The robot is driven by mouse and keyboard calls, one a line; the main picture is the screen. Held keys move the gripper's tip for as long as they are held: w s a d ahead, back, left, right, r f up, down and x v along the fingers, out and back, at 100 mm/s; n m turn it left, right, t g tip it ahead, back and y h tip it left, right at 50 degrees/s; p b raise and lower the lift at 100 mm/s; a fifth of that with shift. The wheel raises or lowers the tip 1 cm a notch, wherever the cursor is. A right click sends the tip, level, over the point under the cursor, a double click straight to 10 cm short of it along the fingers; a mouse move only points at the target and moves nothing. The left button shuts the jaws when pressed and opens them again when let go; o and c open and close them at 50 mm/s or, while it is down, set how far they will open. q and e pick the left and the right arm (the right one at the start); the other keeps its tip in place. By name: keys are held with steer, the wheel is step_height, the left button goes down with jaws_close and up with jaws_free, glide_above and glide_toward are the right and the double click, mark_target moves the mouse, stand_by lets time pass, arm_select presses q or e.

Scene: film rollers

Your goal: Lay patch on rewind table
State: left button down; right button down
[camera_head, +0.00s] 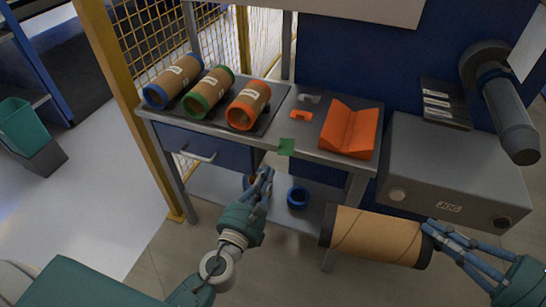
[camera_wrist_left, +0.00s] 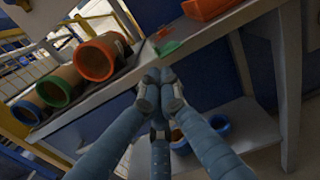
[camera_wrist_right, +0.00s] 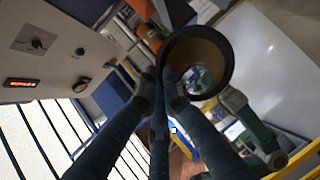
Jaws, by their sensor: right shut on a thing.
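A flat green patch (camera_head: 286,147) lies at the front edge of the table (camera_head: 320,155), partly over the edge; it also shows in the left wrist view (camera_wrist_left: 168,47). My left gripper (camera_head: 266,176) is below and in front of the table edge, apart from the patch. Its fingers (camera_wrist_left: 157,74) are together with nothing visible between them. My right gripper (camera_head: 430,230) is shut on the rim of a brown cardboard tube (camera_head: 375,236) with black ends, held sideways in front of the table. The tube's open end faces the right wrist camera (camera_wrist_right: 197,62).
Blue-, green- and orange-ended rollers (camera_head: 207,92) lie on a dark mat at the table's left. An orange V-shaped cradle (camera_head: 348,130) and a small orange piece (camera_head: 301,115) are on the right. A blue ring (camera_head: 298,198) sits on the lower shelf. A grey machine (camera_head: 450,165) stands at right.

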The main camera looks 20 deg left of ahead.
mark_target(279, 149)
arm_select(q)
steer(key=shift+w+d+p, duration=0.1)
steer(key=shift+w+p, duration=0.2)
steer(key=shift+w, duration=2.45)
steer(key=shift+w+r, duration=0.1)
steer(key=shift+w, duration=1.4)
